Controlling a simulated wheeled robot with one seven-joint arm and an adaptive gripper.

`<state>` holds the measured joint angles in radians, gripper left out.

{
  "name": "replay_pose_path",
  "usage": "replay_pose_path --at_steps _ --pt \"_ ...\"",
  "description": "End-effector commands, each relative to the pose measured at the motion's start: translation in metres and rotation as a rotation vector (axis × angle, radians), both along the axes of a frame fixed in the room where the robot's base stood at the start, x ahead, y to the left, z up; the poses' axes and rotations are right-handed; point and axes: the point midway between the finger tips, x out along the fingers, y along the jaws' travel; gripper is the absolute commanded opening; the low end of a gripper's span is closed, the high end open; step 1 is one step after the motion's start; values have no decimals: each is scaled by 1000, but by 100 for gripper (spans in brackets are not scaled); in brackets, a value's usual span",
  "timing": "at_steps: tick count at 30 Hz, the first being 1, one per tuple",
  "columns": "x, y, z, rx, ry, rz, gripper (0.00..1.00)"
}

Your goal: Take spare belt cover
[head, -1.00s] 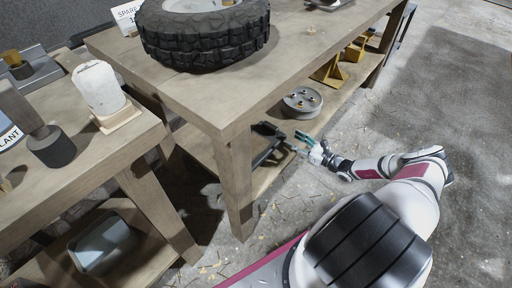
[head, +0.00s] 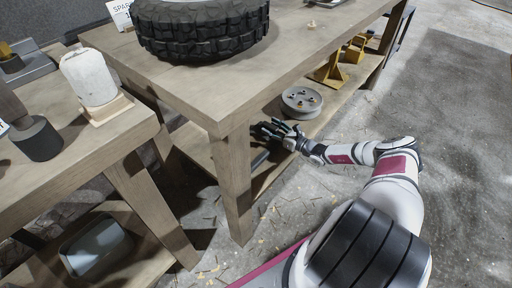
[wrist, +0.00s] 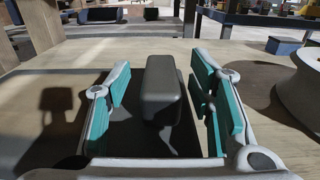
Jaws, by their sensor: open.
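The spare belt cover, a dark grey piece with a raised block-like part (wrist: 162,92), lies on the bench's lower shelf. In the wrist view this raised part stands between my two teal-padded fingers, with visible gaps on both sides. A dark, flatter area lies below it; I cannot tell how much is cover and how much is shadow. In the head view only a dark bit of the cover (head: 259,160) shows behind the bench leg. My gripper (head: 269,129) is open and reaches in under the bench top; it also fills the wrist view (wrist: 163,75).
A grey pulley wheel (head: 301,101) sits on the same shelf beside my gripper. Yellow brackets (head: 331,70) stand further along. The bench top (head: 290,50) overhangs my gripper, and a thick leg (head: 233,180) stands left of it. The floor on the right is clear.

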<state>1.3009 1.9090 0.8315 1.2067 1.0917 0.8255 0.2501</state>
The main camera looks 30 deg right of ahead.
Motion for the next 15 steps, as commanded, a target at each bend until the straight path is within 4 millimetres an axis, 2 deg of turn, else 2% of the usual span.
replay_pose_path --at_steps 3,9,11,15 --pt "10 4 -1 0 1 -1 48" --pt "11 4 0 0 1 -1 48" --pt "11 4 0 0 1 -1 37" --pt "11 4 0 0 1 -1 5"
